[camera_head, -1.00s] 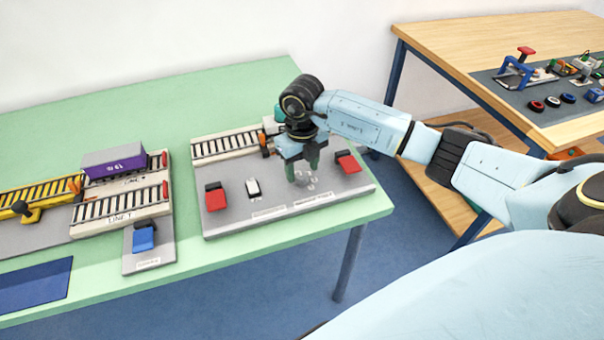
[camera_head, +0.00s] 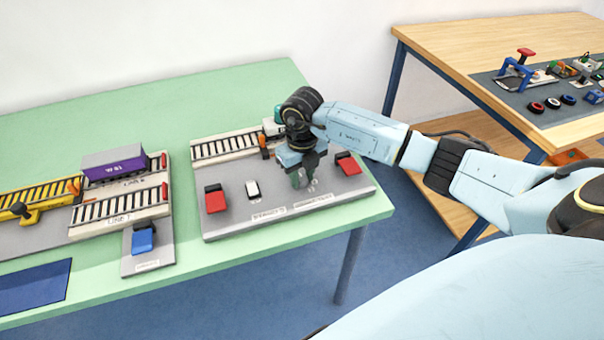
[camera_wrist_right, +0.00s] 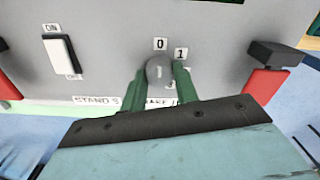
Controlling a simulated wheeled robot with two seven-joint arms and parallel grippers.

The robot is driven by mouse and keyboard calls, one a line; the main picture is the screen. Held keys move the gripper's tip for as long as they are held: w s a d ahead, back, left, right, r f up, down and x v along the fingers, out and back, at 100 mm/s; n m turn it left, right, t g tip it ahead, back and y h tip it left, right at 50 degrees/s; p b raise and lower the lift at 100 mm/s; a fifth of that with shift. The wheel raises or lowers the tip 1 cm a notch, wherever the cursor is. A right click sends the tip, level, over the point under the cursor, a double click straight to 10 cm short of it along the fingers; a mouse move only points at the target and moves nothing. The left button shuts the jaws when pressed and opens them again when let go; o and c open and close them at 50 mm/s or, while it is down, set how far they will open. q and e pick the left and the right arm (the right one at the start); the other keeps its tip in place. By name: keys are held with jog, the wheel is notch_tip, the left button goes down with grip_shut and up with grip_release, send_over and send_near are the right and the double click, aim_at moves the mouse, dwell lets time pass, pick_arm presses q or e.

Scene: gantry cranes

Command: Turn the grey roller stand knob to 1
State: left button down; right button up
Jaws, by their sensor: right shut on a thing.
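The grey roller stand knob (camera_wrist_right: 159,69) sits on the grey panel of the roller stand (camera_head: 230,222). In the right wrist view, labels 0 and 1 stand above it and to its upper right, and a 3 shows partly below. A pale mark on the knob looks roughly upright, towards 0, but its exact setting is hard to tell. My right gripper (camera_head: 303,180) points down at the panel, its green fingers on either side of the knob, shut on it. In the head view the fingers mostly hide the knob. My left gripper is not in view.
A white ON/OFF rocker switch (camera_wrist_right: 62,55) and a red block (camera_head: 215,199) lie left of the knob; another red block (camera_head: 348,164) is close on the right. The roller track (camera_head: 228,147) runs behind. A purple container (camera_head: 114,164) stands further left.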

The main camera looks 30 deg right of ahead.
jog(key=shift+m+p, duration=0.3)
jog(key=shift+m, duration=0.1)
jog(key=m+p, duration=0.2)
jog(key=m, duration=0.1)
jog(key=shift+r+m, duration=0.15)
jog(key=shift+m, duration=0.15)
jog(key=shift+m+p, duration=0.85)
jog(key=shift+m, duration=0.35)
jog(key=shift+w+m+p, duration=0.1)
jog(key=shift+m+p, duration=0.3)
jog(key=shift+m, duration=0.3)
pick_arm(q)
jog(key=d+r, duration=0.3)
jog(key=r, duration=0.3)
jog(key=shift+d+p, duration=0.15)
jog(key=shift+p, duration=0.25)
pick_arm(e)
jog(key=shift+m, duration=0.7)
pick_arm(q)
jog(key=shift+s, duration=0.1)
pick_arm(e)
jog(key=o, duration=1)
